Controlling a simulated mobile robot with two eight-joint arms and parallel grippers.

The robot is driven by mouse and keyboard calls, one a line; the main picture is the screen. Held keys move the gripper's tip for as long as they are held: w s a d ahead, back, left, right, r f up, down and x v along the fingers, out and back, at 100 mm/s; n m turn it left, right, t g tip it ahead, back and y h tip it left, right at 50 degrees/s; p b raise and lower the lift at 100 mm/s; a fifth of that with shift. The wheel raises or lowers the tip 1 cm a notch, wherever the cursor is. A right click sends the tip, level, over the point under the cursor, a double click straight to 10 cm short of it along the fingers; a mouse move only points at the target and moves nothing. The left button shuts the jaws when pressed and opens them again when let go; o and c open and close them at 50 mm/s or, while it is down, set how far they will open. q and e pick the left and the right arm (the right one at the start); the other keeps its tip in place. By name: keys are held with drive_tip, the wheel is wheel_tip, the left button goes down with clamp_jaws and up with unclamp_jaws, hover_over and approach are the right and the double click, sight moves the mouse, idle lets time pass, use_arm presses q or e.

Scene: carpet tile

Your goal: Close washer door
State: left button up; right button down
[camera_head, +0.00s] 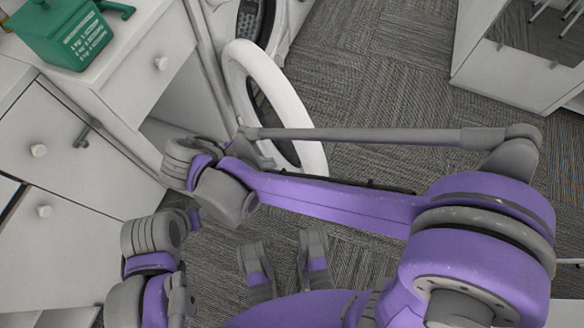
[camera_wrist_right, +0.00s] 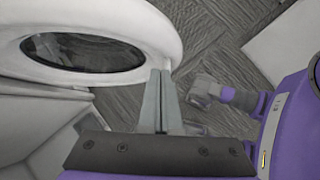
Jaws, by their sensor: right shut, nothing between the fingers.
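The washer door (camera_head: 308,125) is a white ring with dark glass, standing open from the washer (camera_head: 255,22) at the top of the head view. In the right wrist view the door (camera_wrist_right: 165,28) fills the upper left, with its dark oval glass facing me. My right gripper (camera_head: 264,158) is at the door's lower left edge in the head view. In the wrist view its fingers (camera_wrist_right: 160,76) are shut and empty, with the tips overlapping the door's rim; I cannot tell whether they touch. My left arm is at the lower left, and its gripper's (camera_head: 180,300) jaw state is unclear.
A white cabinet (camera_head: 95,150) with drawers and round knobs stands at the left, with a green box (camera_head: 65,35) on top. Another white cabinet (camera_head: 500,75) is at the upper right. Grey carpet (camera_head: 375,75) is clear right of the door.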

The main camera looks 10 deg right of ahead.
drive_tip(key=a+f+n, duration=0.1)
drive_tip(key=a+n, duration=0.1)
drive_tip(key=a, duration=0.1)
drive_tip(key=b, duration=0.3)
approach(302, 158)
wheel_tip(302, 158, down, 5)
drive_tip(key=d, duration=0.2)
drive_tip(key=shift+w+d+r+t+h, duration=0.2)
drive_tip(key=shift+w+d+t+h, duration=0.1)
drive_tip(key=shift+w+d+h, duration=0.1)
use_arm(q)
wheel_tip(302, 158, down, 5)
drive_tip(key=shift+s+f+b, duration=0.1)
drive_tip(key=shift+b, duration=0.2)
use_arm(e)
drive_tip(key=shift+w+d, duration=0.1)
drive_tip(key=shift+d, duration=0.2)
drive_tip(key=shift+d, duration=0.1)
